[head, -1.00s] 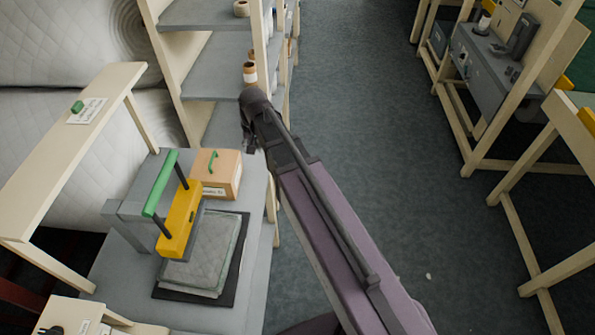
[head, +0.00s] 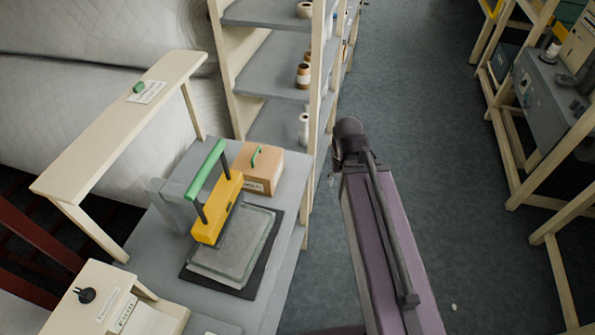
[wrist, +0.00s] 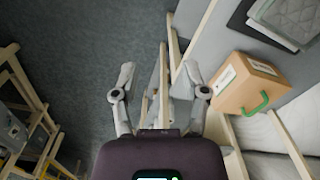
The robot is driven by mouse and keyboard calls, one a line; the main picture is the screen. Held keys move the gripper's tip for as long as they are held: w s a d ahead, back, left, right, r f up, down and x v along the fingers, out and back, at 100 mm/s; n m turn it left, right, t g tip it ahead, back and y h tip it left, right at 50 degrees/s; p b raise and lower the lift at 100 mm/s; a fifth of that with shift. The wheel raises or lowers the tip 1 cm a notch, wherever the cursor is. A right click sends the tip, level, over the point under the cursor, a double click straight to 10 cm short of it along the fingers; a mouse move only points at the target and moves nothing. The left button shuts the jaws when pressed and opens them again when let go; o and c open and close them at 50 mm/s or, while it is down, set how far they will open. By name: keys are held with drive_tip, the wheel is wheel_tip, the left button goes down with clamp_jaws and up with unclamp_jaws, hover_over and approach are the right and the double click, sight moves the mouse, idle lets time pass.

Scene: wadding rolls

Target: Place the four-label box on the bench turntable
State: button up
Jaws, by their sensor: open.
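An orange-tan box (head: 259,170) with a green handle on top and a white label on its front stands at the back of the grey bench (head: 262,300). In the wrist view the box (wrist: 247,84) lies right of my gripper, apart from it, with two pale labels visible; its other sides are hidden. My gripper (wrist: 162,84) is open and empty, its two fingers spread over the aisle and shelf edge. In the head view my arm hides most of it. I cannot make out a turntable in either view.
A press with a yellow block (head: 217,208) and green bar stands beside the box, over a grey pad (head: 232,250) on a black mat. A cream shelf rack (head: 270,62) with small rolls rises behind. The aisle floor (head: 420,120) is clear.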

drive_tip(key=w+a+m+t, duration=0.2)
drive_tip(key=w+a, duration=0.9)
drive_tip(key=w, duration=0.1)
drive_tip(key=m+t, duration=0.1)
approach(256, 152)
drive_tip(key=v, duration=0.3)
drive_tip(key=shift+s+d+y+p, duration=0.1)
drive_tip(key=shift+d+y+p, duration=0.2)
drive_tip(key=shift+y+p, duration=0.1)
drive_tip(key=shift+f, duration=0.1)
drive_tip(key=b+x, duration=0.8)
drive_tip(key=shift+f, duration=0.1)
drive_tip(key=shift+b+x, duration=2.7)
drive_tip(key=shift+d, duration=0.1)
clamp_jaws()
